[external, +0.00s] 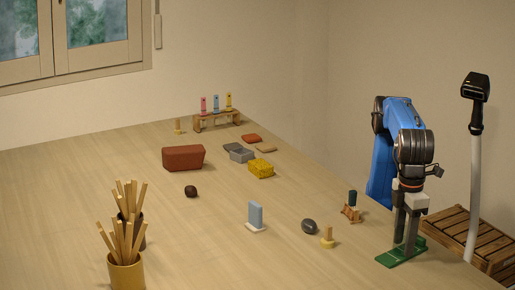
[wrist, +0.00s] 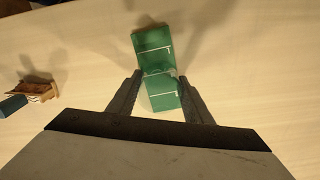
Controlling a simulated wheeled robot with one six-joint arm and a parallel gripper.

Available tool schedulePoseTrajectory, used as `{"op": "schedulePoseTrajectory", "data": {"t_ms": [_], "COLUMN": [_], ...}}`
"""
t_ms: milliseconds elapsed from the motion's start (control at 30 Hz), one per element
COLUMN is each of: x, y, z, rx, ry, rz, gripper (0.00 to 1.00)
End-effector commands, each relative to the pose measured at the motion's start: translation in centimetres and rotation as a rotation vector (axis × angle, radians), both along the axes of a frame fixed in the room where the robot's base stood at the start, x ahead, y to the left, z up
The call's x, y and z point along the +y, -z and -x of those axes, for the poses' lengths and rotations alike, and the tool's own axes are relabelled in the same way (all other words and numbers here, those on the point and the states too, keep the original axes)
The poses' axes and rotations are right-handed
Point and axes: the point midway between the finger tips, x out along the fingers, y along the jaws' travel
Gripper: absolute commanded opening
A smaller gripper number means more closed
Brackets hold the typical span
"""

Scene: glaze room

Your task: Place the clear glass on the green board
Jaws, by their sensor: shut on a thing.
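The green board (external: 392,260) lies on the table at the right, directly below my gripper (external: 406,242). In the wrist view the board (wrist: 152,40) shows white lines and lies beyond and between the fingers. My gripper (wrist: 160,74) points down with its fingers apart by the width of what it holds. The clear glass (wrist: 159,73) is between the fingertips, seen only as a faint edge where the board's outline shifts. In the external view the glass cannot be made out against the fingers. Whether its base touches the board cannot be told.
Left of the board are a small wooden stand with a dark piece (external: 351,208), a wooden peg (external: 327,239), a dark round stone (external: 309,226) and an upright blue panel (external: 256,216). A yellow sponge (external: 261,169) lies farther back. A slatted crate (external: 460,232) stands at the right.

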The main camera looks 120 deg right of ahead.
Motion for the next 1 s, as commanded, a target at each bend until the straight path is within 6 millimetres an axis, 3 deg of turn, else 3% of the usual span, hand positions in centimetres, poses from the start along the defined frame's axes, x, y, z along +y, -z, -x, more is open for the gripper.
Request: {"op": "schedulePoseTrajectory", "data": {"t_ms": [167, 200, 267, 300, 667, 1000], "x": [0.0, 0.0, 0.0, 0.0, 0.0, 0.1], "y": [0.2, 0.3, 0.3, 0.2, -0.2, -5.5], "z": [0.0, 0.0, 0.0, 0.0, 0.0, -0.1], "rx": [0.0, 0.0, 0.0, 0.0, 0.0, -0.001], "ry": [0.0, 0.0, 0.0, 0.0, 0.0, 0.0], "rz": [0.0, 0.001, 0.001, 0.001, 0.0, -0.002], "gripper": [0.18, 0.48, 0.62, 0.64, 0.64, 0.64]}}
